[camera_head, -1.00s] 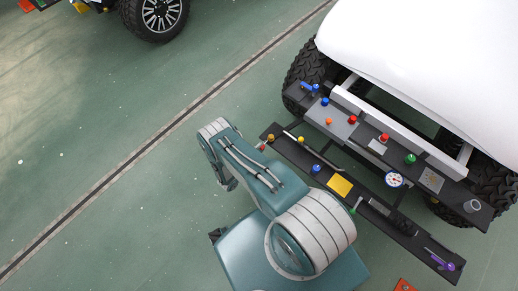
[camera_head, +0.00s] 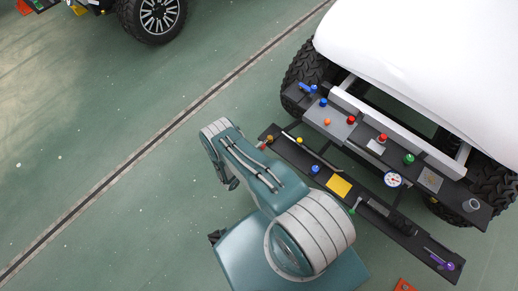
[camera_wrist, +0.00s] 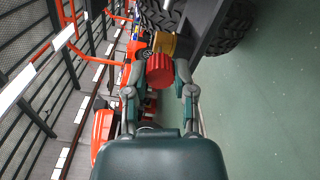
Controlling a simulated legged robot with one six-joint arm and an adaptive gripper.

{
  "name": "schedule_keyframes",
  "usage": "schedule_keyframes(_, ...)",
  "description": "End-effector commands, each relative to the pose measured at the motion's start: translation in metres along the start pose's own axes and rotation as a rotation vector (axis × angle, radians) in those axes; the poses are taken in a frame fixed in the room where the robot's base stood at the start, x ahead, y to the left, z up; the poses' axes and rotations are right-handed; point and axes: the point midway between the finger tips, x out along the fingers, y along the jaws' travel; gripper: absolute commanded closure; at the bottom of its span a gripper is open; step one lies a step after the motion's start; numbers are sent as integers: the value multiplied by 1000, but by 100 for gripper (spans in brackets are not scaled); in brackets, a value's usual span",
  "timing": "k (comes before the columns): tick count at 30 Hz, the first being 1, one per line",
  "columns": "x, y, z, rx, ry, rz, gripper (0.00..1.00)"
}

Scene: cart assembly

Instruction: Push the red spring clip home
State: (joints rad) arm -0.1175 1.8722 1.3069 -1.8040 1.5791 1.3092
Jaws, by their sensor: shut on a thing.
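In the wrist view a red ribbed round piece, which I take to be the red spring clip (camera_wrist: 160,71), sits between the fingertips of my gripper (camera_wrist: 160,66). A finger presses it on each side. A yellow-brown block (camera_wrist: 163,45) shows directly behind it, beside a dark bar; I cannot tell whether the clip touches the block or how deep it sits. In the head view my arm covers most of the gripper. A small red and yellow spot (camera_head: 269,140) shows at the left end of the lower dark bar (camera_head: 284,146).
The white cart (camera_head: 420,50) carries a panel with coloured knobs, a gauge (camera_head: 393,180) and a yellow plate (camera_head: 339,186). A black tyre (camera_head: 305,70) stands near the bar's left end. The wrist view shows orange frames and railings at left.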

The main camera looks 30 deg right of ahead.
Motion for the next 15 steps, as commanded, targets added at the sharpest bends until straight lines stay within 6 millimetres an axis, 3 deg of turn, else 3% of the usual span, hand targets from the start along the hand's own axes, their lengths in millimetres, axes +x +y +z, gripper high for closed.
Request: schedule_keyframes(15,14,0,0,1,-1,0,100)
